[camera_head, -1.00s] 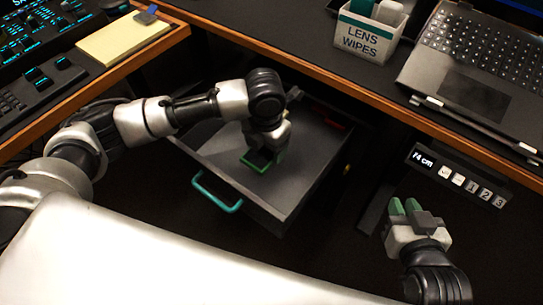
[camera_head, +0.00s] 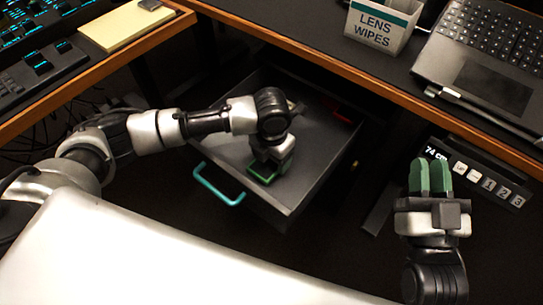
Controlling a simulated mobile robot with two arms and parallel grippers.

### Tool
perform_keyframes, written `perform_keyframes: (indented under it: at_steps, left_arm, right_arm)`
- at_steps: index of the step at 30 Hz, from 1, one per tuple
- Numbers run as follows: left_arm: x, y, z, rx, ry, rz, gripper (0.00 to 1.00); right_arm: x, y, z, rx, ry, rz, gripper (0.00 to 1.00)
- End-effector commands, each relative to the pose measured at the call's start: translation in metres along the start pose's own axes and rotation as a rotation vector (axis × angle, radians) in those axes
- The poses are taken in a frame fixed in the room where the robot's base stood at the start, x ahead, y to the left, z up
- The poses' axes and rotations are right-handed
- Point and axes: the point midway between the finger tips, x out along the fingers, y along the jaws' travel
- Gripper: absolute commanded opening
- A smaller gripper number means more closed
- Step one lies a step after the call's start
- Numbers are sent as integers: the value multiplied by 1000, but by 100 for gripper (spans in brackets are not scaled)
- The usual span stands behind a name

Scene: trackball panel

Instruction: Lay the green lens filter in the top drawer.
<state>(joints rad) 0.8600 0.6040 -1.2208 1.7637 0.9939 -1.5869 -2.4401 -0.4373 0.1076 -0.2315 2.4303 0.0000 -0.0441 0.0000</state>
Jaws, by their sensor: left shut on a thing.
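The top drawer (camera_head: 226,165) is pulled open below the desk, with a teal handle (camera_head: 218,187) on its front. My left gripper (camera_head: 268,166) reaches down into the drawer from above and is shut on the green lens filter (camera_head: 262,177). Only a green edge of the filter shows below the gripper; the rest is hidden. I cannot tell whether the filter touches the drawer floor. My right gripper (camera_head: 432,178), with green finger pads, is at the right, away from the drawer.
A red item (camera_head: 343,117) lies at the drawer's back right. The desk edge (camera_head: 330,75) runs above the drawer. On the desk are a lens wipes box (camera_head: 377,27), a laptop (camera_head: 480,75) and a yellow notepad (camera_head: 125,25). A button panel (camera_head: 478,172) is behind my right gripper.

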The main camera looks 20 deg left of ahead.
Motion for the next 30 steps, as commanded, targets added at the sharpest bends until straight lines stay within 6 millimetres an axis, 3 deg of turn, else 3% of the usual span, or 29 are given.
perform_keyframes:
  at_steps: [7,8,12,23,30]
  left_arm:
    - [3,0,0,0,1,0,48]
    - [2,0,0,0,0,0,76]
    - [2,0,0,1,0,0,97]
    - [-2,0,0,0,0,0,97]
    - [-27,0,0,2,-2,1,97]
  right_arm:
    - [0,0,1,0,-14,1,22]
    - [0,0,2,0,-16,1,22]
    - [0,0,2,-1,-15,1,22]
    - [0,0,0,-1,-4,1,22]
    - [-5,5,24,-6,-231,12,22]
